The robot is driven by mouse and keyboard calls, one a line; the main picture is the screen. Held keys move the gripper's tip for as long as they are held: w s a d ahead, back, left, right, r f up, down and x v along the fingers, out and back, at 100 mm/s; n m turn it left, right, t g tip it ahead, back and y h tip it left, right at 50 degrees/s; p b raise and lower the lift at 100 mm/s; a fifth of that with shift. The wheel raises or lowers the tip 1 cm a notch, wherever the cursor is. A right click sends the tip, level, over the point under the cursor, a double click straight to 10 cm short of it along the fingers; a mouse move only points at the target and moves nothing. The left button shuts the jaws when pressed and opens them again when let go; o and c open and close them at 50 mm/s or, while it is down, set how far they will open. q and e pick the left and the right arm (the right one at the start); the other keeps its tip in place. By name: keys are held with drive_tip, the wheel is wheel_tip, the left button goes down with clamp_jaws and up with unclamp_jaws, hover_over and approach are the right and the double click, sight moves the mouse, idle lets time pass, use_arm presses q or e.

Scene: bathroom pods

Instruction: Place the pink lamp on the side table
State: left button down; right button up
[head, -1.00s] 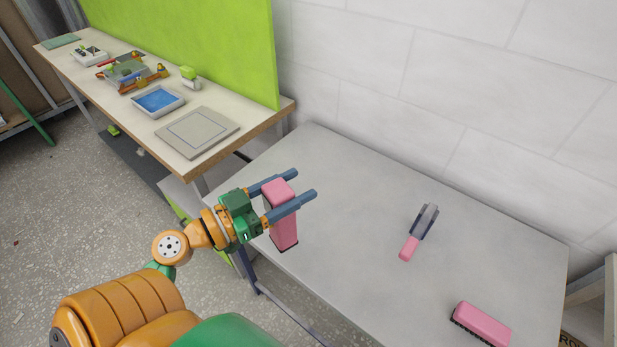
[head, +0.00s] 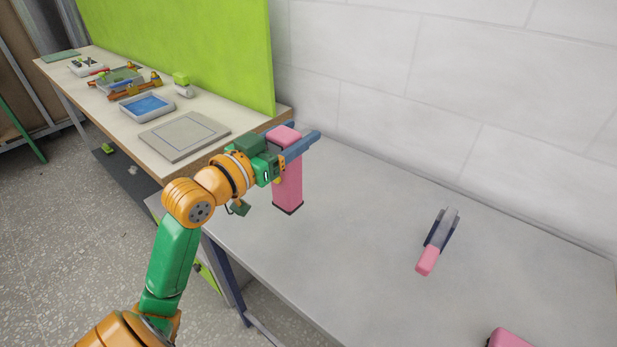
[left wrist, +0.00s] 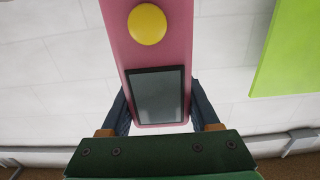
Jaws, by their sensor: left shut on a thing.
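My left gripper (head: 303,133) is shut on a pink upright block with a dark base, which I take to be the pink lamp (head: 288,188). In the left wrist view the lamp (left wrist: 118,40) shows a yellow round button and a dark panel between the two blue-grey fingers (left wrist: 160,100). The lamp stands upright over the left part of the grey table (head: 345,240), seemingly the side table. I cannot tell whether its base touches the top. My right gripper is not in view.
A pink-handled tool (head: 428,258) lies on the grey table to the right, and another pink item (head: 510,338) is at the lower edge. A wooden bench (head: 215,150) with a grey mat (head: 185,135) and a blue tray (head: 145,105) adjoins at left. The table's middle is clear.

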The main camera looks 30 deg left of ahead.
sight(277, 185)
use_arm(q)
drive_tip(key=w+f+b, duration=0.1)
drive_tip(key=w+f, duration=0.3)
drive_tip(key=f, duration=0.4)
drive_tip(key=shift+w+f, duration=0.3)
drive_tip(key=shift+w, duration=0.1)
drive_tip(key=shift+c, duration=0.6)
unclamp_jaws()
drive_tip(key=s+b, duration=0.1)
drive_tip(key=s, duration=0.2)
drive_tip(key=s+b, duration=0.1)
drive_tip(key=s, duration=0.3)
drive_tip(key=s+a, duration=0.1)
drive_tip(key=s, duration=0.3)
drive_tip(key=shift+s+b, duration=0.2)
drive_tip(key=shift+b, duration=0.2)
drive_tip(key=shift+s+r, duration=0.1)
drive_tip(key=shift+s, duration=0.2)
